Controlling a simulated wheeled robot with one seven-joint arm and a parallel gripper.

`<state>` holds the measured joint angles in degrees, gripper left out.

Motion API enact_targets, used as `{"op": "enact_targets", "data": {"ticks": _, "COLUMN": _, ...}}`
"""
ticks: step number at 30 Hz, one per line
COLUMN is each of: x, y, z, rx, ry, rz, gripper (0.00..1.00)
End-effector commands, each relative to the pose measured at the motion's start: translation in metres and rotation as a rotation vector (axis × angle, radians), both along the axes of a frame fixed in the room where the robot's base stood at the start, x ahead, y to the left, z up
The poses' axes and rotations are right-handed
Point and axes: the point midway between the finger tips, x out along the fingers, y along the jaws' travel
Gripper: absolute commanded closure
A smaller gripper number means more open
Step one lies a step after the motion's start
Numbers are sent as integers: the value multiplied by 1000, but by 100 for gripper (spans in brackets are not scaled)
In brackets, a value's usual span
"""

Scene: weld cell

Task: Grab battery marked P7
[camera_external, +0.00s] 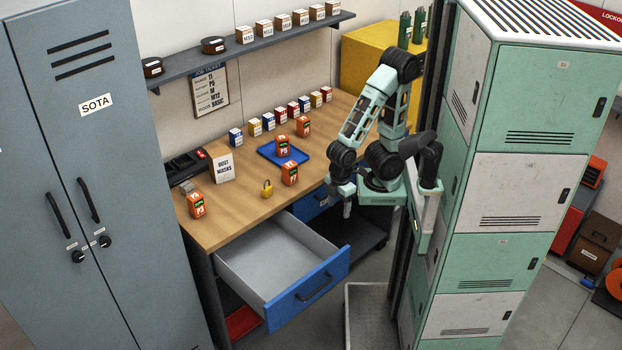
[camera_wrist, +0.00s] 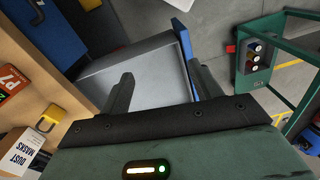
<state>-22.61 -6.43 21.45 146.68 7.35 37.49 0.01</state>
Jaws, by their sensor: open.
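The orange battery marked P7 (camera_external: 290,175) stands on the wooden workbench, in front of the blue tray. In the wrist view its P7 label shows at the left edge, and the battery (camera_wrist: 12,80) is partly cut off by the frame. My gripper (camera_external: 347,208) hangs fingers down to the right of the battery, beyond the bench's front edge and apart from it. In the wrist view my gripper (camera_wrist: 158,85) is open with nothing between its fingers. Other orange batteries are one marked P5 (camera_external: 282,147) on the tray, one marked P3 (camera_external: 196,206) at front left, and one (camera_external: 303,127) behind.
A yellow padlock (camera_external: 267,190) sits left of P7; a dust masks box (camera_external: 222,166) stands further left. The blue tray (camera_external: 266,155) lies behind P7. An open, empty drawer (camera_external: 268,252) juts out below the bench front. Green lockers (camera_external: 513,180) stand right of my arm.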

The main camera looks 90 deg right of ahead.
Motion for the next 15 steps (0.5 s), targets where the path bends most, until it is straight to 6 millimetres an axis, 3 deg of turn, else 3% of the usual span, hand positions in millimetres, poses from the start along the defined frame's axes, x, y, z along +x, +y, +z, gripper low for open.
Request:
{"op": "enact_targets", "data": {"ticks": 7, "x": 12, "y": -14, "z": 3, "rx": 2, "ry": 75, "rz": -142, "gripper": 36}}
{"op": "enact_targets", "data": {"ticks": 15, "x": 50, "y": -71, "z": 11, "rx": 84, "ry": 389, "rz": -737, "gripper": 36}}
